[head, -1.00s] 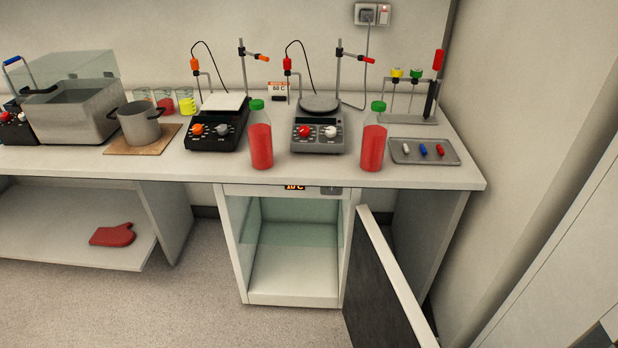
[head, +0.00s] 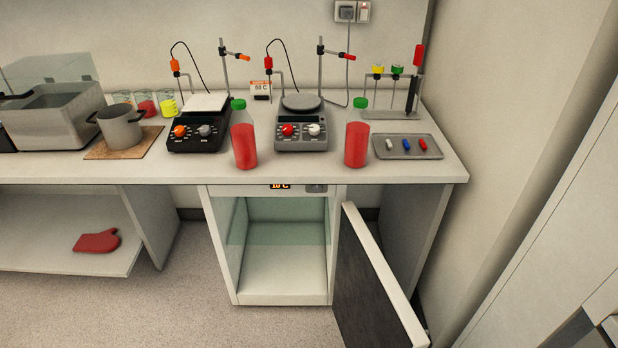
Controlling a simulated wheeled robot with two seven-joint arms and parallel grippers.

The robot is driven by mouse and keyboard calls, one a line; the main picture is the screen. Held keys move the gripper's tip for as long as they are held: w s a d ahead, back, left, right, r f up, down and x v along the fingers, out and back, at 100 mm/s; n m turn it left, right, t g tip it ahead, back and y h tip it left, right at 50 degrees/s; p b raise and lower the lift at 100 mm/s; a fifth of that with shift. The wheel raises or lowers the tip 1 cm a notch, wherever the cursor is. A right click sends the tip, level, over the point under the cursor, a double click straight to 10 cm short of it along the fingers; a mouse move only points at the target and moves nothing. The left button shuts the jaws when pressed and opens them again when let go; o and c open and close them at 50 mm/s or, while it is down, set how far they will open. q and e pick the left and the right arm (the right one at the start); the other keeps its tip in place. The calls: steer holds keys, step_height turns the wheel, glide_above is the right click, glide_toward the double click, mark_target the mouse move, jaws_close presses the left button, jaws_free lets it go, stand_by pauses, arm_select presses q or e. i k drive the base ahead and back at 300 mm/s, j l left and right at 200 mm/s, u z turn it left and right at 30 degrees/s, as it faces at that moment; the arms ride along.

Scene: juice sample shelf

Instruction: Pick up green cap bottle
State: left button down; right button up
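Two green cap bottles with red liquid stand upright on the white counter. The left green cap bottle (head: 244,144) is in front of the gap between the two hotplate stirrers. The right green cap bottle (head: 356,142) stands between the grey stirrer and the metal tray. Neither of my grippers shows in the head view.
The counter (head: 300,172) holds a black stirrer (head: 198,137), a grey stirrer (head: 301,136), a pot (head: 121,130) and a tray (head: 408,155) with small coloured pieces. Below, an empty cabinet (head: 284,275) stands open, its door (head: 372,285) swung out to the right. Floor is clear at left.

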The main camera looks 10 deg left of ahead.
mark_target(358, 125)
steer(key=i+j, duration=0.1)
steer(key=j, duration=0.25)
steer(key=i+j, duration=0.15)
steer(key=j, duration=0.25)
steer(key=i+j, duration=0.1)
steer(key=j, duration=0.25)
steer(key=i+j, duration=0.1)
steer(key=j, duration=0.25)
steer(key=i+j, duration=0.15)
steer(key=j, duration=0.2)
steer(key=z, duration=1.95)
